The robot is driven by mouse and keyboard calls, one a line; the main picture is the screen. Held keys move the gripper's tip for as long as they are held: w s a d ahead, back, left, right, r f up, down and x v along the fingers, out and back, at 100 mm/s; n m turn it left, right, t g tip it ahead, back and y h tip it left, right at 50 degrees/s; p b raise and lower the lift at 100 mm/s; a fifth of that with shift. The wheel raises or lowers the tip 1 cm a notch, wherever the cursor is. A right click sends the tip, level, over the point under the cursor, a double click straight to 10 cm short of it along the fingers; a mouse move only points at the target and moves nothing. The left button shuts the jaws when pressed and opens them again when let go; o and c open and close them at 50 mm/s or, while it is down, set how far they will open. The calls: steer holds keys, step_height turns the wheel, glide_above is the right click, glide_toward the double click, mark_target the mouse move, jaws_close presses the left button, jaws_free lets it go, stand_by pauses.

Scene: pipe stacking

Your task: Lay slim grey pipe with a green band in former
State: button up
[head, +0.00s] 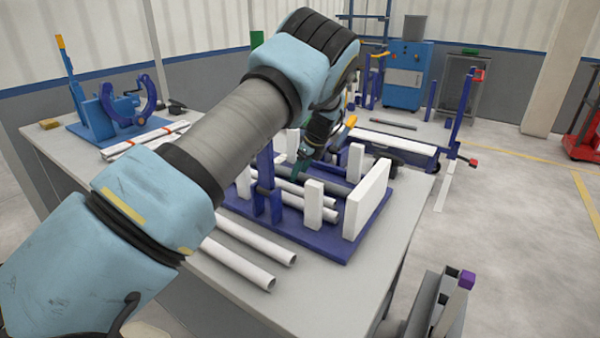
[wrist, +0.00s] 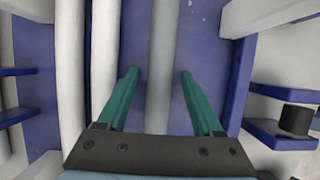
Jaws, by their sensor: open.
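My gripper (wrist: 159,73) is open in the wrist view, with one green finger on each side of a slim grey pipe (wrist: 161,100). A gap shows between the pipe and each finger. No green band shows on the visible part of this pipe. The former (head: 290,228) is a blue base with white posts and a white end plate (head: 368,200). In the head view my gripper (head: 299,168) is low over the former, partly hidden by my arm. White pipes (wrist: 104,55) lie left of the grey pipe in the wrist view.
Two light pipes (head: 250,240) lie on the table in front of the former. A blue clamp-like fixture (head: 125,105) stands at the back left, near more pipes (head: 145,140). White posts and blue uprights (head: 267,185) stand close around my gripper.

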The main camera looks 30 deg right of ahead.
steer(key=b+v, duration=0.3)
steer(key=v, duration=0.9)
